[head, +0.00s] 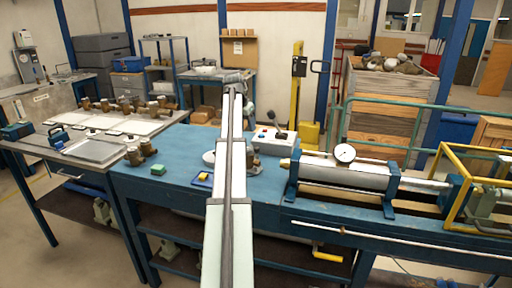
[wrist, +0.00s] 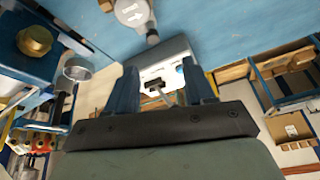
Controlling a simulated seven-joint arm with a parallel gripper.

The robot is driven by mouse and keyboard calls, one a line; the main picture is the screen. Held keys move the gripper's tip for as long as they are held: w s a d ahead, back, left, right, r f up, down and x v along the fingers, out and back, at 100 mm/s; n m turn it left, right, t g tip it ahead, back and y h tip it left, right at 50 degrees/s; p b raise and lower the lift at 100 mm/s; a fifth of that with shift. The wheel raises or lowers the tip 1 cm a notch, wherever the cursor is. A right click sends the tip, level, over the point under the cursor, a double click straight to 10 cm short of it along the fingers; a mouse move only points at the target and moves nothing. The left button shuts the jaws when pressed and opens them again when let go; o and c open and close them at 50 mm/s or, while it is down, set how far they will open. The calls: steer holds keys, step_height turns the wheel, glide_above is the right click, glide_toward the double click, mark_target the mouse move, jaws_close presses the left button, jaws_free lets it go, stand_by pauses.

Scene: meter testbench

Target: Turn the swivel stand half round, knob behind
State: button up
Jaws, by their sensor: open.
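What looks like the swivel stand is a pale round disc with a white arrow (wrist: 132,12) at the top edge of the wrist view, partly cut off. A short grey knob (wrist: 153,38) sticks out from its lower side in that view. In the head view a pale round piece (head: 208,157), probably the same stand, shows beside my arm, which hides much of it. My gripper (wrist: 163,88) is open, its two blue fingers apart, with nothing held between them. The fingers are apart from the stand. In the head view my arm's far end hides the fingers.
A pale control box (head: 272,139) with a red button stands right of my arm; it shows behind my fingers in the wrist view (wrist: 165,70). A metal cylinder (head: 343,173) with a dial gauge lies to the right.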

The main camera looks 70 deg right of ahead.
mark_target(257, 148)
steer(key=x, duration=0.4)
steer(key=s+x, duration=0.1)
steer(key=x, duration=0.8)
steer(key=shift+s+d+f, duration=0.2)
steer(key=shift+s+f, duration=0.05)
steer(key=shift+s, duration=0.05)
jaws_close()
stand_by(0.4)
